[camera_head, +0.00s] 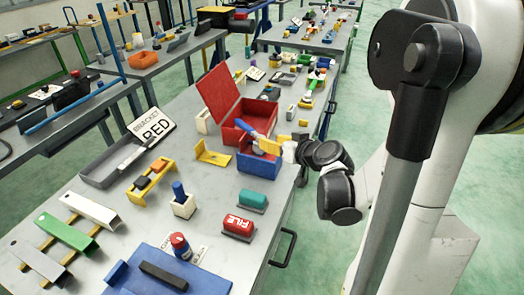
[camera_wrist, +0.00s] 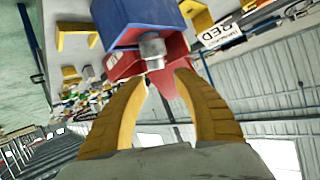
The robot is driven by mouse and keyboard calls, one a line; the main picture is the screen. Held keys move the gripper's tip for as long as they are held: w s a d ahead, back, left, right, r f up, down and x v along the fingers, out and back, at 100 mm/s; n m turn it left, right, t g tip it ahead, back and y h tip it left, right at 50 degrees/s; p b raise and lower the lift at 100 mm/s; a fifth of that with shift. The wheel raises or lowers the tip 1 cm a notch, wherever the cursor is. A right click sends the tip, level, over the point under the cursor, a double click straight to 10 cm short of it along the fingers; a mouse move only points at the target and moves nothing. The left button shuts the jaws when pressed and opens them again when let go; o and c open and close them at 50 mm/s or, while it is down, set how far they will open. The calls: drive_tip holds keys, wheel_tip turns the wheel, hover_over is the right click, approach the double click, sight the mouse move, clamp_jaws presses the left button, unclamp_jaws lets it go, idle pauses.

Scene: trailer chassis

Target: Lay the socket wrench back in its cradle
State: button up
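My gripper (camera_head: 266,147), with yellow fingers, is above and beside a blue open box (camera_head: 258,165) on the bench. In the wrist view its fingertips (camera_wrist: 166,77) are a small gap apart. A grey metal cylinder (camera_wrist: 152,50), perhaps the wrench's socket, shows at that gap. In the head view a blue bar (camera_head: 244,127), perhaps its handle, runs from the fingers over an open red box (camera_head: 233,133). I cannot tell whether the fingers touch it. A yellow open cradle (camera_head: 213,155) stands empty left of the boxes; I cannot tell whether it is the wrench's own.
A yellow rack (camera_head: 150,182) with brown pieces, a white block (camera_head: 184,208) with a blue peg, a green block (camera_head: 252,199) and a red block (camera_head: 238,226) stand nearby. The raised red lid (camera_head: 219,88) rises behind the gripper. A grey tray (camera_head: 104,176) lies left.

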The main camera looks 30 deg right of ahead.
drive_tip(key=s+a+r+n+g+y, duration=0.1)
drive_tip(key=s+a+g, duration=0.15)
drive_tip(key=a, duration=0.45)
drive_tip(key=s+a+r+n+g, duration=0.1)
drive_tip(key=s+a+r, duration=0.1)
drive_tip(key=s+a, duration=0.35)
drive_tip(key=s+a+g+h, duration=0.1)
drive_tip(key=s+a+g, duration=0.2)
drive_tip(key=s, duration=0.7)
drive_tip(key=shift+a+r, duration=0.4)
drive_tip(key=shift+a, duration=0.8)
